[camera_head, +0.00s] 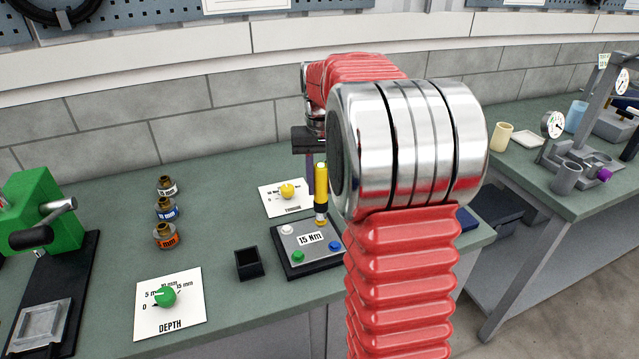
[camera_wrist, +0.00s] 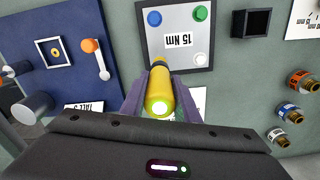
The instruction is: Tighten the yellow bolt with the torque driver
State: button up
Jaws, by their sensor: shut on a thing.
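The torque driver (camera_head: 321,187) is yellow with a dark and silver lower end, and stands about upright. My gripper (camera_wrist: 160,95) is shut on it, one purple finger on each side. The driver's lower end is at one corner of the grey block (camera_head: 308,241) marked "15 Nm". The block shows a white bolt (camera_head: 287,230), a green bolt (camera_head: 298,257) and a blue bolt (camera_head: 335,246) at its other corners. I cannot tell whether the driver's tip touches anything.
A torque card with a yellow knob (camera_head: 287,191) lies behind the block. An empty black square holder (camera_head: 248,263) stands left of it. Further left are several labelled sockets (camera_head: 166,210), a depth card (camera_head: 168,304) and a green press (camera_head: 40,215). A blue board (camera_wrist: 62,60) lies on the other side.

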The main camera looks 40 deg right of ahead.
aim_at(321, 166)
jog(key=shift+r, duration=2.45)
